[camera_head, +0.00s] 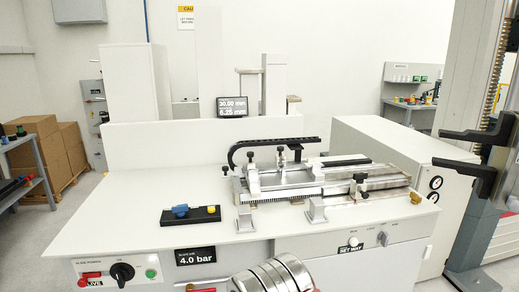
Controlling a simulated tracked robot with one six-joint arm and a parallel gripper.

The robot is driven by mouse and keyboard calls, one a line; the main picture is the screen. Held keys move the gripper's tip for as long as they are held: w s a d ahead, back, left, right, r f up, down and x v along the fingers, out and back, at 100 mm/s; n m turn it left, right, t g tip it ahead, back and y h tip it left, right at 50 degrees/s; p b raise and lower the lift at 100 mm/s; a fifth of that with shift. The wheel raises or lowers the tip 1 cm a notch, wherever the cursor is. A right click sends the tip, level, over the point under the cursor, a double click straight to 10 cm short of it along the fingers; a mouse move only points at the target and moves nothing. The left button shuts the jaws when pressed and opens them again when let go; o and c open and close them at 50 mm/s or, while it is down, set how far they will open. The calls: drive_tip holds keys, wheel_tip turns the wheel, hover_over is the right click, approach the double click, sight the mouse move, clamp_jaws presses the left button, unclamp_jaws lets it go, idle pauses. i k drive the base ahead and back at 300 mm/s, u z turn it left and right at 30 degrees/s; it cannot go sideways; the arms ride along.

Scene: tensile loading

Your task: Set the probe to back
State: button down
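A bench device (320,180) with a metal slide, a toothed front edge and black clamp knobs stands on the white bench top. A black cable chain (270,143) arches over its back. No part in view is labelled as a probe, and I cannot tell which part it is. A small dark plate (351,249) on the bench front carries white lettering, partly readable as "SET", with small knobs (383,238) to its right. I do not make out my gripper. A banded silver cylinder at the bottom middle is close to the camera and cut off by the frame edge.
A black block (190,217) with blue and yellow knobs lies left of the device. A display (232,106) reads about 30.00 and 6.25 mm; another (196,256) reads 4.0 bar. A column (460,90) with black jaw-like arms (462,152) stands right. The bench's left is clear.

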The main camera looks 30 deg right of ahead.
sight(280, 160)
drive_tip(key=u, duration=0.05)
drive_tip(key=i, duration=0.75)
drive_tip(key=z, duration=0.7)
drive_tip(key=i, duration=0.5)
drive_tip(key=z, duration=0.4)
